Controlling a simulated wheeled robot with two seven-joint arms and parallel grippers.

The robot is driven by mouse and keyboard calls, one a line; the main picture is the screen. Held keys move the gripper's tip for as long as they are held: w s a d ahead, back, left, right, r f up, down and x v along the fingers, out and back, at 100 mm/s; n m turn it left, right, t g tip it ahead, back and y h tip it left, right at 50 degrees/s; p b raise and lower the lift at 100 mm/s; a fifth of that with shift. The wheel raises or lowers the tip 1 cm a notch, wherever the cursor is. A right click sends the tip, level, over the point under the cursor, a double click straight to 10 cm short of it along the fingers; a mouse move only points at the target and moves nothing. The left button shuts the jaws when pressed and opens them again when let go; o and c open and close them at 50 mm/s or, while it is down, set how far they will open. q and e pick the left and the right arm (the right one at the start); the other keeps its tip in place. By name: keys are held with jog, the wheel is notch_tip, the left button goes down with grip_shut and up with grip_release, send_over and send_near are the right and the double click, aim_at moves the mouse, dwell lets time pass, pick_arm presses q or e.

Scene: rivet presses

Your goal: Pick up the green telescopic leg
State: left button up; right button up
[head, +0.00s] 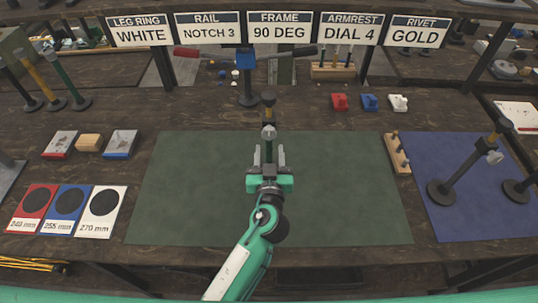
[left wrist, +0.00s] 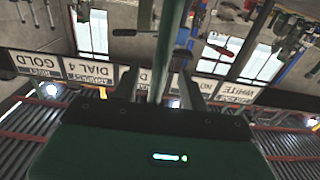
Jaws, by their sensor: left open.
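A green leg (head: 63,73) stands tilted on a round black base at the back left, beside a yellow one and a dark one. Another upright leg (head: 268,114), with a black cap, brass upper tube and grey collar, shows at mid-mat just beyond my left gripper (head: 269,153). Its lower part is hidden by the gripper. My left gripper is open, fingers pointing away. In the left wrist view a greenish tube (left wrist: 170,45) runs between its spread fingers; whether they touch it I cannot tell. My right gripper is not in view.
The green mat (head: 190,190) is otherwise clear. A wooden peg block (head: 397,155) stands at its right edge. Tilted legs (head: 463,170) stand on the blue mat (head: 455,220). Coloured blocks and size cards (head: 68,208) lie left. Signs (head: 279,29) hang at the back.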

aim_at(269, 147)
pick_arm(q)
jog(key=w, duration=0.4)
jog(key=shift+f, duration=0.3)
jog(key=shift+c, duration=0.2)
grip_shut()
